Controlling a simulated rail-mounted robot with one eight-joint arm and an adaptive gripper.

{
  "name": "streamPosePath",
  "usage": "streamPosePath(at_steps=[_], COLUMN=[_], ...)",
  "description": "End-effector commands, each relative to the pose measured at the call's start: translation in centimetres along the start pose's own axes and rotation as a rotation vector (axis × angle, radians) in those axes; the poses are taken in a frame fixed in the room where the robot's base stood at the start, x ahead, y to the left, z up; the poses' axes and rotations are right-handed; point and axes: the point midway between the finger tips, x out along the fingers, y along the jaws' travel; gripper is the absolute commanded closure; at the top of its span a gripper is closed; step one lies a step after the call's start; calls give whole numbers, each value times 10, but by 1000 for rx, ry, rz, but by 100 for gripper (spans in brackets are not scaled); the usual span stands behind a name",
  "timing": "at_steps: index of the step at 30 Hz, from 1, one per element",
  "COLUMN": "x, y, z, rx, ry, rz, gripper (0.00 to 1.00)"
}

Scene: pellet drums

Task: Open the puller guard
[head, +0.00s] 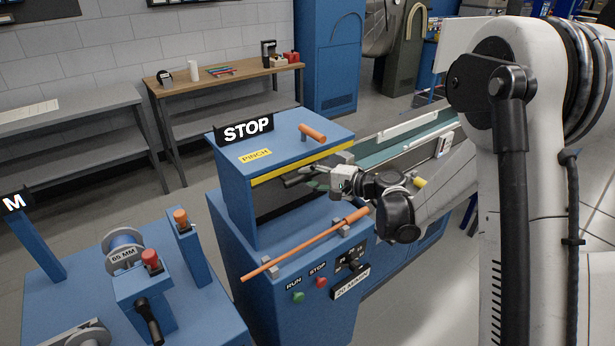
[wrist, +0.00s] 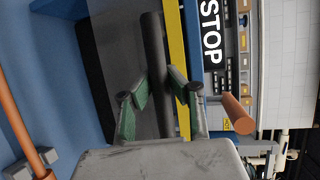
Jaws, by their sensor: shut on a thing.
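The puller is a blue cabinet (head: 228,190) with a STOP sign, a PINCH label and a yellow strip (head: 300,165) along its front top edge. Below the strip is the dark guard panel (wrist: 110,50), which appears lowered across the front; its exact position is hard to tell. A dark round handle bar (wrist: 153,45) stands out in front of it; its end (head: 292,182) shows in the head view. My gripper (head: 322,178) is at the front of the cabinet, shut on this bar, with a green-padded finger on each side in the wrist view (wrist: 160,92). My wrist hides the panel's right part.
An orange rod (head: 305,245) on grey brackets runs across the front below my gripper. An orange peg (head: 312,133) stands on the cabinet top. RUN and STOP buttons (head: 320,281) are lower on the front. A blue unit with a spool (head: 122,250) stands at left.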

Motion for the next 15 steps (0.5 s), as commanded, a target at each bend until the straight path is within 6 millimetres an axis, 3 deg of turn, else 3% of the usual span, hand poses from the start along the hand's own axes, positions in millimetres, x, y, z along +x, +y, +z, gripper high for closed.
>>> streamPosePath(at_steps=[15], x=[11], y=[61], z=[-5], rx=[-1], ry=[0], rz=[1], gripper=[100])
